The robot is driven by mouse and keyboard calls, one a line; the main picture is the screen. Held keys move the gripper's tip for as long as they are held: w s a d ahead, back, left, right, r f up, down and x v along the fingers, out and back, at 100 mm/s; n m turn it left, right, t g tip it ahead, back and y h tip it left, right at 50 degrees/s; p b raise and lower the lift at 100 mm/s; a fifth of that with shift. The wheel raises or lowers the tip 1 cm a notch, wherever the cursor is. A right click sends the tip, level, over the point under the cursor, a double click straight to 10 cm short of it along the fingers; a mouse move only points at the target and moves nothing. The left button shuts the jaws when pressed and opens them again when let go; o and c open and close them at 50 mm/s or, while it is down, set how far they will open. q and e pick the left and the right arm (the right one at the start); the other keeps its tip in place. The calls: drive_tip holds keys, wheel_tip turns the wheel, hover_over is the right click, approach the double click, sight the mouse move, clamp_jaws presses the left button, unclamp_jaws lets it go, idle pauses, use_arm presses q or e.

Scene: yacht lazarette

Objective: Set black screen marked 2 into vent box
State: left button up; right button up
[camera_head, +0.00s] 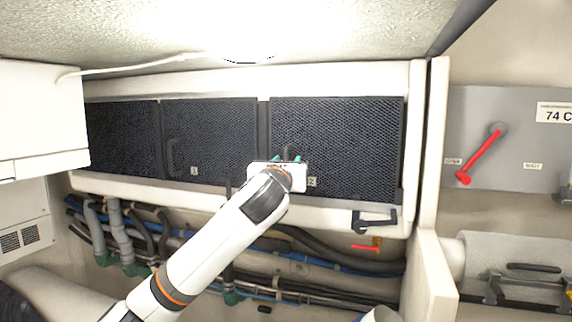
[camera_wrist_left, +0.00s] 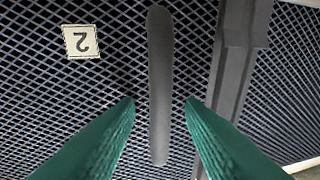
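The black mesh screen marked 2 (camera_head: 345,140) stands upright in the right-hand opening of the white vent box (camera_head: 330,82). I cannot tell how deep it sits. Its label reads 2 and appears upside down in the left wrist view, which shows its mesh (camera_wrist_left: 60,110) and dark bar handle (camera_wrist_left: 160,85) up close. My left gripper (camera_head: 287,160) is in front of the screen's left part. In the wrist view its teal fingers (camera_wrist_left: 160,103) are open, one on each side of the handle, with a gap on both sides. My right gripper is not in view.
The screen marked 1 (camera_head: 215,135) and another black screen (camera_head: 122,138) fill the openings to the left. A dark latch (camera_head: 375,220) sits on the lower right rim. Hoses and pipes run below. A red lever (camera_head: 482,155) is on the right wall panel.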

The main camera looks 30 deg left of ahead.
use_arm(q)
drive_tip(key=shift+f, duration=0.15)
drive_tip(key=b+v, duration=0.5)
drive_tip(key=v, duration=0.7)
drive_tip(key=shift+b, duration=0.35)
